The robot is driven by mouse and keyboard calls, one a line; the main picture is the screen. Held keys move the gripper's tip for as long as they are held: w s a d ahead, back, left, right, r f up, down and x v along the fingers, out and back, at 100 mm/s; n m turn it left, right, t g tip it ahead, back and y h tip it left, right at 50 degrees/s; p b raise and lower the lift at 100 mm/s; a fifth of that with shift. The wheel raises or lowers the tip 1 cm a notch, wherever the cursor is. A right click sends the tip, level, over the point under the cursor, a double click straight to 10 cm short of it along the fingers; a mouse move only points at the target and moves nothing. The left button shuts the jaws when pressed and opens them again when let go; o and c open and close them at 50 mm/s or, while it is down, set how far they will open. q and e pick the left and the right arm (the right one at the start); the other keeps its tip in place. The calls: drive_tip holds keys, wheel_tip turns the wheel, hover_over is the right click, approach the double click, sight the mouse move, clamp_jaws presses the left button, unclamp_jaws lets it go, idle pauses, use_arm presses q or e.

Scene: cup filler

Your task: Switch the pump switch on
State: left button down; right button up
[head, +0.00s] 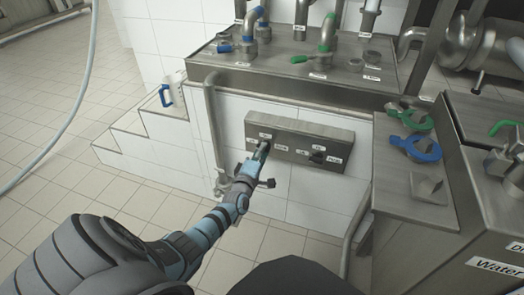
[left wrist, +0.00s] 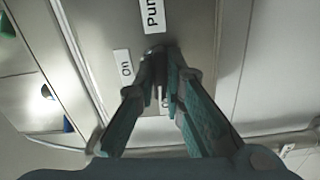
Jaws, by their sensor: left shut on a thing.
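The grey metal switch panel (head: 345,138) is fixed on the white tiled wall below the steel counter. It has a left and a right switch position with small white labels. My left gripper (head: 263,152) is at the left position and hides the switch there. In the left wrist view, the fingers of my left gripper (left wrist: 160,75) are closed on a dark knob, the pump switch (left wrist: 155,50). A label starting "Pum" (left wrist: 152,14) is beside the knob, and an "On" label (left wrist: 125,68) is to its left. My right gripper is not in view.
The panel's right black knob (head: 317,157) is free. A vertical pipe (head: 213,120) stands left of the panel. Green and blue valve handles are on the counter (head: 290,80) above. A steel cabinet (head: 415,195) stands at the right. A blue-handled jug (head: 174,98) sits on the tiled steps.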

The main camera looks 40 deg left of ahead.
use_arm(q)
drive_tip(key=m+p, duration=0.3)
drive_tip(key=m, duration=1.3)
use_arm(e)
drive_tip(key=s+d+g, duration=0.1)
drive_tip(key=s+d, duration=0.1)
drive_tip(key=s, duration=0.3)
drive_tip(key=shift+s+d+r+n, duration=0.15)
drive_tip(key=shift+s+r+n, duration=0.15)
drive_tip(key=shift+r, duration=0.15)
use_arm(q)
drive_tip(key=shift+m, duration=0.4)
drive_tip(key=c, duration=1.7)
unclamp_jaws()
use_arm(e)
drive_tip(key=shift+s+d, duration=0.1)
use_arm(q)
drive_tip(key=v, duration=1.2)
